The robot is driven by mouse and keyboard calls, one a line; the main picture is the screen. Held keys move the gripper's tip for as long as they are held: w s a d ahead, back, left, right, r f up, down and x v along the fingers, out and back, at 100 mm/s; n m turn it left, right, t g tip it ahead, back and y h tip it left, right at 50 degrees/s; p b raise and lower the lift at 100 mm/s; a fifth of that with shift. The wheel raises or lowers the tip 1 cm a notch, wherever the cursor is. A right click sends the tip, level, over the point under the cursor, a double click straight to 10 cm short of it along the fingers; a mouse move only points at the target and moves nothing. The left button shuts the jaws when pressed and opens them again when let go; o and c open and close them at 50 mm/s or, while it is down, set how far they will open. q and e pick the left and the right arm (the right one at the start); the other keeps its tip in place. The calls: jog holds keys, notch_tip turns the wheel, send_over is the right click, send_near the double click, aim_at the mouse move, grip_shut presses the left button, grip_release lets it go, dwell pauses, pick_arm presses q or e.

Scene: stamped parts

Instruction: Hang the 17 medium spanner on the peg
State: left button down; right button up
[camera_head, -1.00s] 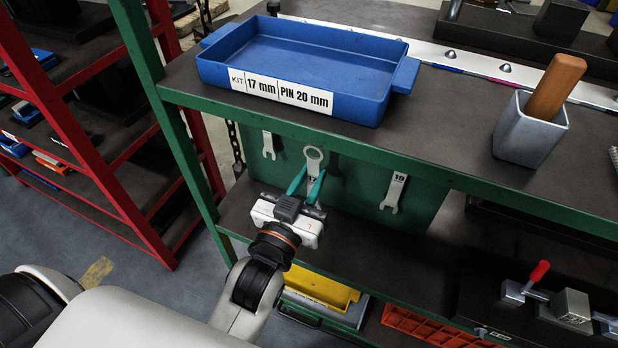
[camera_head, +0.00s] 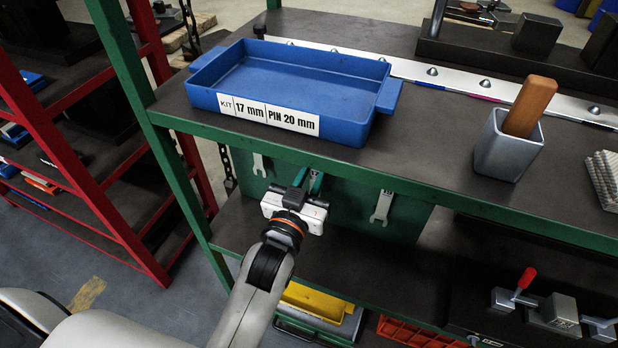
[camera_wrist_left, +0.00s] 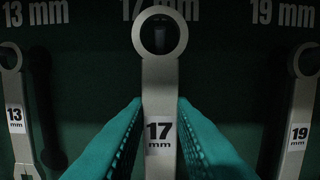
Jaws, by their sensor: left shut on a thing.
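The 17 mm spanner (camera_wrist_left: 160,85) stands upright in the left wrist view, ring end up, with a white 17 mm label on its shank. My left gripper (camera_wrist_left: 158,140) is shut on its shank with teal fingers. The dark peg (camera_wrist_left: 160,34) shows through the ring opening; I cannot tell whether the ring is around it or only in front of it. In the head view my left gripper (camera_head: 309,182) is under the shelf edge at the green board (camera_head: 345,205), and the spanner is mostly hidden there. My right gripper is not in view.
A 13 mm spanner (camera_wrist_left: 20,115) hangs to the left and a 19 mm spanner (camera_wrist_left: 300,115) to the right. The green shelf edge (camera_head: 350,176) is close above my gripper. A blue kit tray (camera_head: 352,132) sits on the shelf.

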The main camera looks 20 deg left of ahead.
pick_arm(q)
jog(key=shift+w+f, duration=0.2)
jog(key=shift+w, duration=0.45)
jog(key=shift+w+f, duration=0.2)
jog(key=shift+w, duration=0.4)
jog(key=c, duration=1.2)
grip_release()
jog(key=shift+o, duration=0.2)
jog(key=shift+s+f, duration=0.1)
